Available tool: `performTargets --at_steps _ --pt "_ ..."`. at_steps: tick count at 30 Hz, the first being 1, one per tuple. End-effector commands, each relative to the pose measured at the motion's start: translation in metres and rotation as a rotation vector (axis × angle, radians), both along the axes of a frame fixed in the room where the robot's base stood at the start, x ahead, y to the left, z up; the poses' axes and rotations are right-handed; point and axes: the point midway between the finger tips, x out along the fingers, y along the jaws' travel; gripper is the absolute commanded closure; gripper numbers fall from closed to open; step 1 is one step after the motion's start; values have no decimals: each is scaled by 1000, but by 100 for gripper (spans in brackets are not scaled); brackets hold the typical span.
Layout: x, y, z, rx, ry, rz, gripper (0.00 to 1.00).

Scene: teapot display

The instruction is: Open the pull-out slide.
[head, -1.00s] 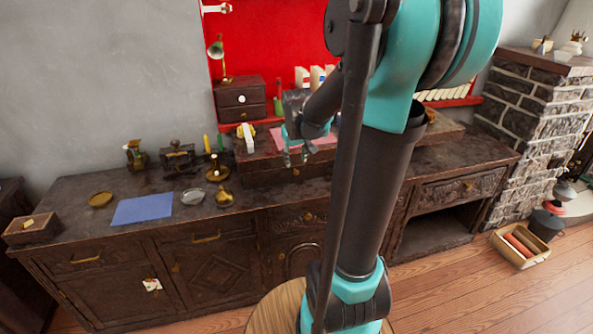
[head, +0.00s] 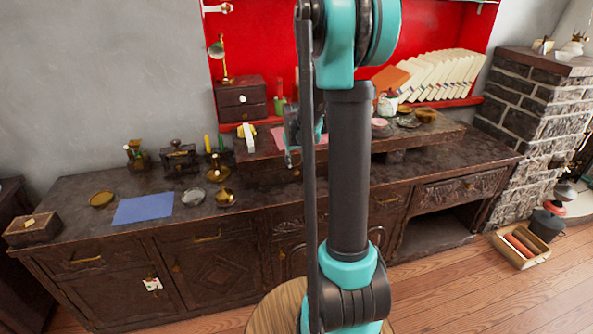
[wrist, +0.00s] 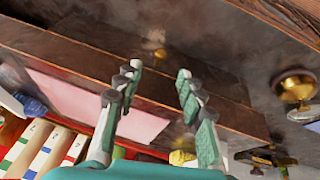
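The pull-out slide appears to be the dark wooden front (head: 262,177) low under the raised shelf on the sideboard. In the wrist view its front (wrist: 105,38) carries a small round brass knob (wrist: 159,54). The slide looks shut, without a clear gap. My gripper (wrist: 160,73) is open and empty, with its two padded fingers apart and the knob showing between and beyond the tips. In the head view my gripper (head: 292,158) is in front of the raised shelf, partly hidden by my arm. I cannot tell how far the fingertips are from the knob.
A pink sheet (wrist: 95,107) lies on the raised shelf. The strip of counter before the slide looks clear.

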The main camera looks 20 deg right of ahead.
Motion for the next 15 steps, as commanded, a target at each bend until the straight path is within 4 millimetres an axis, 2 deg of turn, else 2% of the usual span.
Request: performTargets --at_steps 9,15 --pt "19 -6 -44 0 0 -1 61" --pt "26 -8 -61 0 0 -1 61"
